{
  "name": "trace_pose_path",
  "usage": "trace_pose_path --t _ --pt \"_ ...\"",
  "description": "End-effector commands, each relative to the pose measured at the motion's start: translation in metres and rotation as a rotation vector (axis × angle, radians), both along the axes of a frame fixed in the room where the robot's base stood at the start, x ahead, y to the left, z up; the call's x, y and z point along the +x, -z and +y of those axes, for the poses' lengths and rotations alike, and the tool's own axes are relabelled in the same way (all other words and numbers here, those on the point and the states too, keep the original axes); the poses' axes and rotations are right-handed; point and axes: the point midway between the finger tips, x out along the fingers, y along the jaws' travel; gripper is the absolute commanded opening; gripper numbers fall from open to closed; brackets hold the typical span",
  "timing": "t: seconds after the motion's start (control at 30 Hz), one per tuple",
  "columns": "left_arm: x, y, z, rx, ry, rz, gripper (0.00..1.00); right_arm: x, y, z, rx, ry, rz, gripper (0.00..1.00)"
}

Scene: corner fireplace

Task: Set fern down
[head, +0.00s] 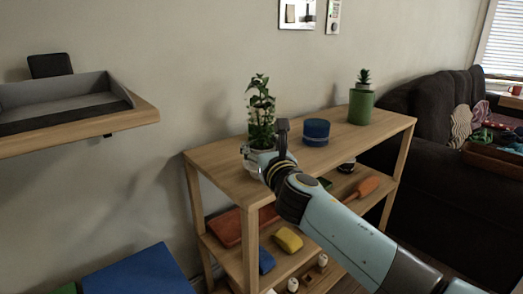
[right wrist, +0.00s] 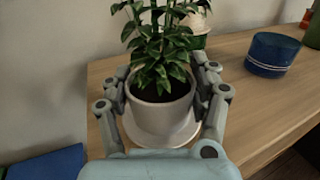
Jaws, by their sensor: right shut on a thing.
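The fern is a leafy green plant (head: 262,105) in a pale pot, at the left end of the top board of a wooden shelf (head: 212,165). In the right wrist view its white pot (right wrist: 160,112) has dark soil and a wide pale base. My right gripper (head: 262,152) is shut on the pot, with a finger on each side; it also shows in the right wrist view (right wrist: 161,90). The pot looks upright. I cannot tell whether its base touches the board. My left gripper is not in view.
A blue round tin (head: 316,132) and a green pot with a small succulent (head: 361,107) stand further right on the top board. Lower boards hold a yellow item (head: 288,239) and other things. A wall ledge with a grey tray (head: 70,98) is at left. A dark sofa (head: 430,150) is at right.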

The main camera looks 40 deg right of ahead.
Motion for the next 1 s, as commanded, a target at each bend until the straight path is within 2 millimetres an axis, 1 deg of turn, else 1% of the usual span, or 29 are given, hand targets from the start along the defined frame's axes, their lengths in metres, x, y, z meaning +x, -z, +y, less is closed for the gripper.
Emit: trace_pose_path --t 0.17,0.2,0.37,0.6,0.7,0.73,0.87,1.0 --pt "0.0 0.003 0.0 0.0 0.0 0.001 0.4 0.0 0.003 0.0 -0.001 0.0 -0.001 0.2" --pt "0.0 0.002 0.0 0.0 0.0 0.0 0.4 0.0 0.003 0.0 -0.001 0.0 0.0 0.65" --pt "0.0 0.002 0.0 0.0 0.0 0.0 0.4 0.0 0.002 0.0 0.0 0.0 0.0 0.85" --pt "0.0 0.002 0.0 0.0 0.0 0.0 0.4 0.0 0.002 0.0 0.0 0.0 0.0 0.86" --pt "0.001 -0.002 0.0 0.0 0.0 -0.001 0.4 0.0 -0.003 0.0 0.0 0.0 -0.001 0.86" --pt "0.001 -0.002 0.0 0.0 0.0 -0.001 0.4 -0.003 -0.002 0.001 0.0 0.0 0.001 0.86" --pt "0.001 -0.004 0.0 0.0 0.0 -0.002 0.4 -0.024 -0.001 0.007 0.002 0.0 0.002 0.86" --pt "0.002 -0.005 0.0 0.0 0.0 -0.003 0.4 -0.055 0.0 0.017 0.002 0.001 0.003 0.86"
